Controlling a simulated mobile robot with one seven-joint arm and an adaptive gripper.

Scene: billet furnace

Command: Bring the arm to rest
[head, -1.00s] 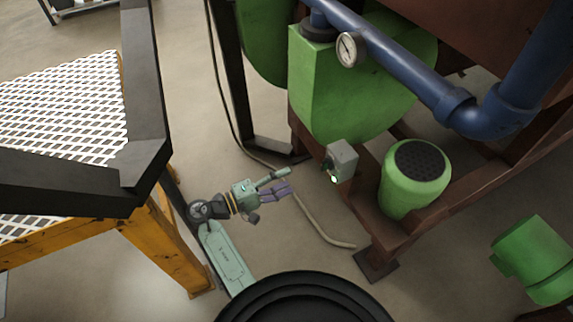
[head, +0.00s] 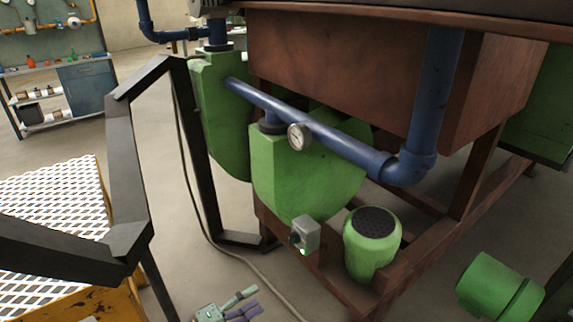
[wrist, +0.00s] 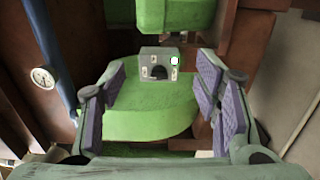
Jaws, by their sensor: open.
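My gripper (head: 243,309) shows at the bottom edge of the head view, with most of the arm cut off below the frame. In the wrist view my gripper (wrist: 160,108) is open, its purple-padded fingers wide apart with nothing between them. Beyond the fingers is a small grey box (wrist: 160,66) with a lit green-white lamp. The same grey box (head: 306,234) is fixed near the brown frame in the head view, to the upper right of my gripper and apart from it.
Green housings (head: 300,170), a blue pipe (head: 330,135) with a gauge (head: 299,137), and a green motor (head: 371,243) stand around the box. A black rail (head: 125,180) and white grating (head: 50,225) lie left. A cable (head: 205,225) runs down to the floor. Open floor lies behind the rail.

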